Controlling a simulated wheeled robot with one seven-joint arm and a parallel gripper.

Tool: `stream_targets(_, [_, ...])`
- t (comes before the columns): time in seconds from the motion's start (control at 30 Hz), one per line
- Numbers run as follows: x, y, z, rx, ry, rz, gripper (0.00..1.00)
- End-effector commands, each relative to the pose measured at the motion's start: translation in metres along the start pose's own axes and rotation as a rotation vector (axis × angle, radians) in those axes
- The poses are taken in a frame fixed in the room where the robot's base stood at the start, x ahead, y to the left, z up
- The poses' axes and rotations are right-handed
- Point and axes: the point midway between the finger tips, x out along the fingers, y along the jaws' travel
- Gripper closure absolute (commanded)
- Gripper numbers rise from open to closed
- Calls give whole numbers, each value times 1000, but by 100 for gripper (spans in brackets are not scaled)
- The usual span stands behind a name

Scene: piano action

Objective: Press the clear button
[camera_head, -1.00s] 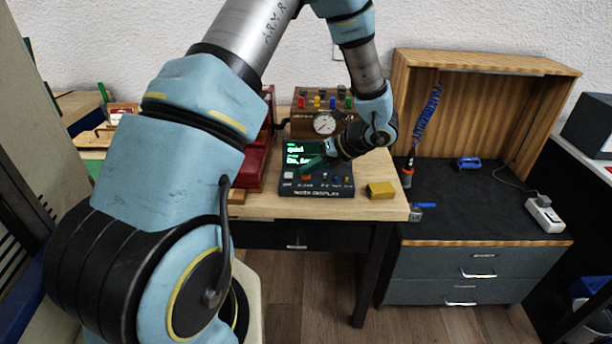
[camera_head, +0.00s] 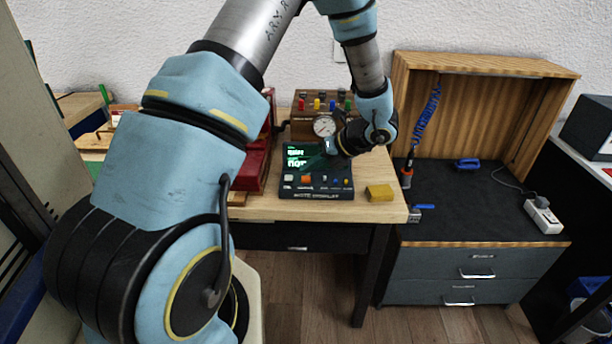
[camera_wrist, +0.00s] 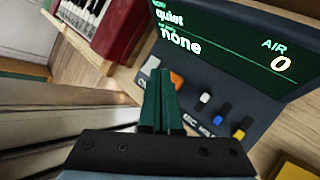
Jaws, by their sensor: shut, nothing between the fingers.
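The note display box (camera_head: 316,188) is dark, with a green-lit screen (camera_head: 300,155), and stands on the wooden table. In the wrist view the screen (camera_wrist: 225,45) reads "quiet", "none" and "AIR 0". Below it are a pale button (camera_wrist: 150,66), an orange button (camera_wrist: 177,80), and small white (camera_wrist: 205,98), blue (camera_wrist: 223,110) and yellow (camera_wrist: 240,133) knobs or buttons. Their labels are too small or covered, so I cannot tell which is clear. My gripper (camera_wrist: 160,75) has green fingers, shut and empty, with tips in front of the pale and orange buttons; contact cannot be told.
A wooden box with a dial (camera_head: 323,124) and coloured knobs stands behind. A yellow block (camera_head: 380,192) lies to the right. A dark bench (camera_head: 480,215) adjoins at right.

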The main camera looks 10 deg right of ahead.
Motion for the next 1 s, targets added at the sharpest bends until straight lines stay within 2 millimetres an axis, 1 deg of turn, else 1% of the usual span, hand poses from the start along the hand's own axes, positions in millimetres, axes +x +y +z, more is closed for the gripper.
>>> stream_targets(0.27, [-2, 2, 2, 0, 0, 0, 100])
stream_targets(0.77, [-34, 25, 25, 0, 0, -1, 100])
stream_targets(1.0, [-34, 25, 25, 0, 0, 0, 100])
